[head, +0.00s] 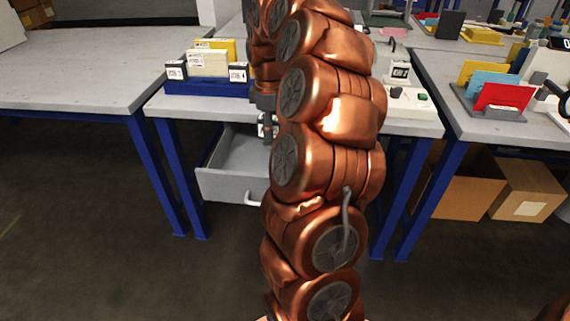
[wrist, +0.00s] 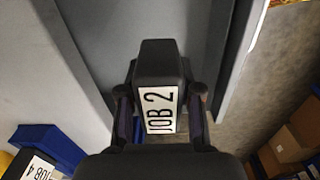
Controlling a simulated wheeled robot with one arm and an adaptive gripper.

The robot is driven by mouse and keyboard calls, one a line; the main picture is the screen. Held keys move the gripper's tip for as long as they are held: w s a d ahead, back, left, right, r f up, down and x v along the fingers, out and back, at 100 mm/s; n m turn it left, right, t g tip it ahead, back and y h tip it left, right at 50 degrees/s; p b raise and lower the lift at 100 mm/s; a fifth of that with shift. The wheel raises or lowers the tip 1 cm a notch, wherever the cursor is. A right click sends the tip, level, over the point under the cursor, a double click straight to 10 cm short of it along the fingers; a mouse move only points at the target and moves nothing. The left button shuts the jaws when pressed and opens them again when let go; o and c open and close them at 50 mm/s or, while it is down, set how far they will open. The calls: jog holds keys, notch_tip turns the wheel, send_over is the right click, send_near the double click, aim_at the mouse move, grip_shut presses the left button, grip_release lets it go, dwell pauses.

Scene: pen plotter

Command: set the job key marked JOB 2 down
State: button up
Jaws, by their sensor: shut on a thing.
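The job key marked JOB 2 (wrist: 152,62) is a dark block with a white label, upright in the wrist view. My gripper (wrist: 160,98) is shut on it, one finger on each side. In the head view my gripper (head: 267,122) points down over the open grey drawer (head: 232,186), near the table's front edge. My arm hides part of the drawer and most of the key there. I cannot tell how far the key is above the drawer floor.
A blue rack (head: 207,88) with other job keys stands on the table behind; a JOB 4 key (wrist: 38,168) shows at lower left in the wrist view. Cardboard boxes (head: 527,188) sit under the right table. Coloured panels (head: 505,96) stand on that table.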

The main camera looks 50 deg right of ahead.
jog(key=shift+s+d+f, duration=0.2)
jog(key=shift+s+d, duration=0.25)
jog(key=shift+s+d+f, duration=0.2)
jog(key=shift+s+d, duration=0.2)
jog(key=shift+s+d+f+n+b, duration=0.1)
jog(key=shift+s+f+n+b, duration=0.1)
jog(key=shift+n+b, duration=0.1)
jog(key=shift+f+b, duration=0.6)
jog(key=shift+f, duration=4.2)
jog(key=shift+f, duration=0.1)
jog(key=o, duration=1.1)
